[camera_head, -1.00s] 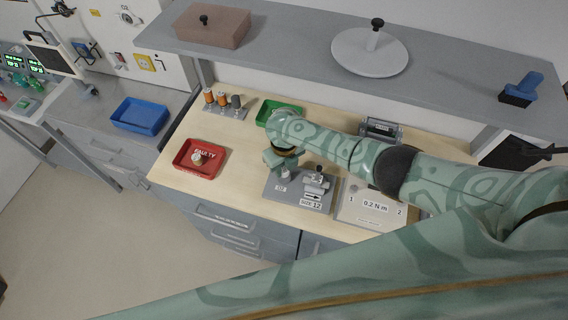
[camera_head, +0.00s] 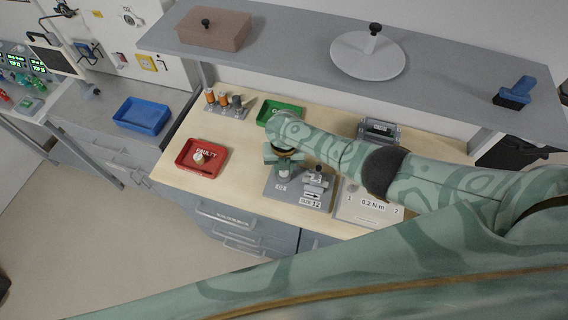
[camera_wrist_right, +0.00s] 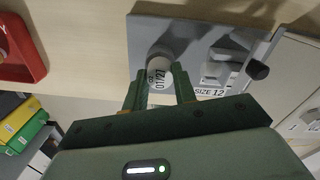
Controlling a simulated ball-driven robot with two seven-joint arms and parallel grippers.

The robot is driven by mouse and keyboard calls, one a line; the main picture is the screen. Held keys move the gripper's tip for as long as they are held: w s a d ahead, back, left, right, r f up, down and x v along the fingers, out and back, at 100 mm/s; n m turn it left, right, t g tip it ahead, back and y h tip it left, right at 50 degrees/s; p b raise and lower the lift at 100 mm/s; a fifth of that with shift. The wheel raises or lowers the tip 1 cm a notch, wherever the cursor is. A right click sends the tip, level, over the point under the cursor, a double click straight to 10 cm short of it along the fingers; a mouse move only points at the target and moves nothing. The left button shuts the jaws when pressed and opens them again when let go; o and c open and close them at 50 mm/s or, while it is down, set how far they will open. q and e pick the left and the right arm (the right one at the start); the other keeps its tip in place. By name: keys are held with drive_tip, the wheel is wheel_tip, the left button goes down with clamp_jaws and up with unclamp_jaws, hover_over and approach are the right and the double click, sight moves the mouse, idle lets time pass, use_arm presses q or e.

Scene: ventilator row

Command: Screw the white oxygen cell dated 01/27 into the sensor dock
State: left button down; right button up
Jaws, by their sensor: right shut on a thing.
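The white oxygen cell (camera_wrist_right: 158,72) shows "01/27" on its side in the right wrist view. My right gripper (camera_head: 284,169) is shut on it, with a green finger on either side. The cell's far end is at the grey sensor dock plate (camera_head: 271,189), at the left part of the plate. The plate also shows in the right wrist view (camera_wrist_right: 142,38). I cannot tell how far the cell is seated, as the socket is hidden behind it. My left gripper is not in view.
A metal clamp (camera_head: 315,181) marked "SIZE 12" stands right of the cell. Left is a red "FAULTY" tray (camera_head: 185,166) with a white cell inside. A green tray (camera_head: 266,110) is partly behind my arm. A "0.2 N m" panel (camera_head: 358,211) lies to the right.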

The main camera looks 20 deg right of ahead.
drive_tip(key=shift+m, duration=0.5)
drive_tip(key=shift+m, duration=0.9)
drive_tip(key=shift+m+p, duration=0.3)
drive_tip(key=shift+m, duration=0.1)
drive_tip(key=shift+m, duration=0.7)
drive_tip(key=shift+m+p, duration=0.3)
drive_tip(key=shift+m, duration=0.3)
drive_tip(key=o, duration=1.1)
